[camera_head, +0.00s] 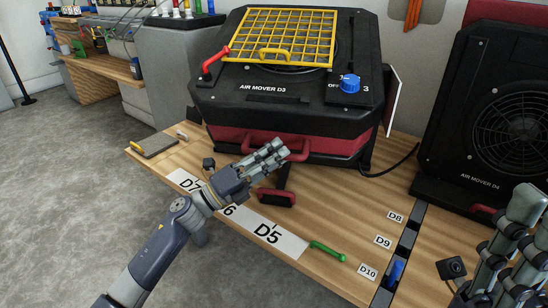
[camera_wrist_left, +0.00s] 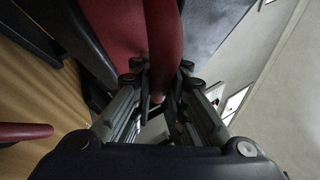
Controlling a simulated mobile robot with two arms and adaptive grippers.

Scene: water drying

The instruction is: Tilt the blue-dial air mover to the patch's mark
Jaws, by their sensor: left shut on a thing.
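The air mover D3 (camera_head: 220,102) is a black and red box with a blue dial (camera_head: 349,84) at its right front. It stands on the wooden bench, its top tilted toward me. My left gripper (camera_head: 277,150) is shut on the red front handle (camera_head: 297,152). The handle also runs between the fingers in the left wrist view (camera_wrist_left: 164,45). A white strip (camera_head: 285,245) marked D7, 6 and D5 lies on the bench before it, partly covered by my left arm. My right gripper (camera_head: 512,255) is at the lower right, empty as far as I see; its opening is unclear.
A yellow grille (camera_head: 236,50) lies over the top. A second air mover, D4 (camera_head: 450,110), stands at the right. A green handle (camera_head: 327,251), a dark red handle (camera_head: 277,198) and a slotted dark rail (camera_head: 405,243) are on the bench (camera_head: 345,205). Small tags D8 to D10 sit beside the rail.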

